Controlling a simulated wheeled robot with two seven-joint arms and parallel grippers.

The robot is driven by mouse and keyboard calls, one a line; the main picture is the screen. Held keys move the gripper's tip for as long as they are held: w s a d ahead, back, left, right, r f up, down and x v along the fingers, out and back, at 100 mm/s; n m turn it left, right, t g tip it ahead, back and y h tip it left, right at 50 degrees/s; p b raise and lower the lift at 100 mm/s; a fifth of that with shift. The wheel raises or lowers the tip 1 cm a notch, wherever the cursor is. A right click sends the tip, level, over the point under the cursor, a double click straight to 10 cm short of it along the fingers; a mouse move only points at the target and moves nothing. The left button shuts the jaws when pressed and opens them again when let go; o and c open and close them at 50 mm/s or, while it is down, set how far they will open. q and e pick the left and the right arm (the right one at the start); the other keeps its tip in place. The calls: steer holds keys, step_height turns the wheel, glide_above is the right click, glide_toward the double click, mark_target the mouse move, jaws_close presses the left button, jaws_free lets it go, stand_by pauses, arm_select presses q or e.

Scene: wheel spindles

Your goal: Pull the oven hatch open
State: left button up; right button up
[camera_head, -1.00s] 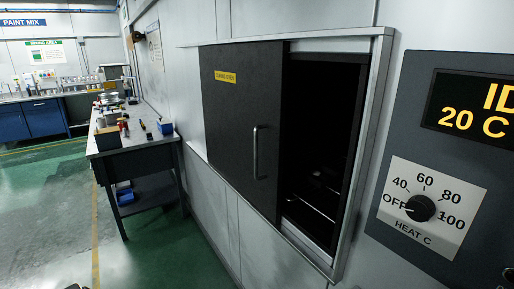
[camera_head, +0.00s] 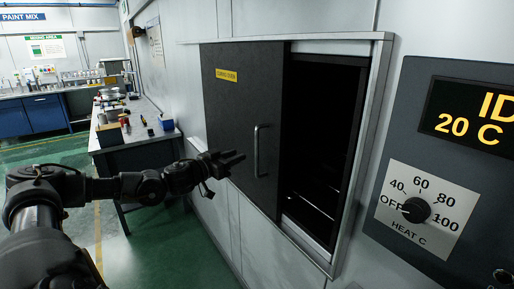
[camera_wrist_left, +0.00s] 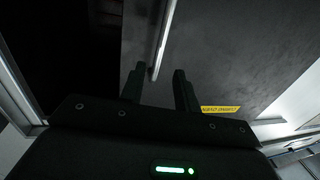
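The oven hatch (camera_head: 235,115) is a dark sliding panel with a yellow label and an upright metal handle (camera_head: 257,151). A tall dark gap (camera_head: 322,150) stands open at its right side. My left gripper (camera_head: 238,160) is just left of the handle in the head view, open and empty. In the left wrist view, its two fingers (camera_wrist_left: 159,75) are apart and point at the hatch (camera_wrist_left: 225,50). The lower end of the handle (camera_wrist_left: 162,40) appears between them, nearer the left finger; how far away it is cannot be told. My right gripper is not in view.
A control panel (camera_head: 465,75) with a heat dial (camera_head: 416,210) at OFF and a 20 C display is right of the oven. A workbench (camera_head: 140,135) with small items stands along the wall at left. The floor (camera_head: 140,250) beside the oven wall is clear.

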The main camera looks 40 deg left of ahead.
arm_select(q)
steer(key=w+d+p, duration=0.1)
steer(key=w+p, duration=0.3)
steer(key=w, duration=0.6)
steer(key=shift+w+p, duration=0.35)
jaws_close()
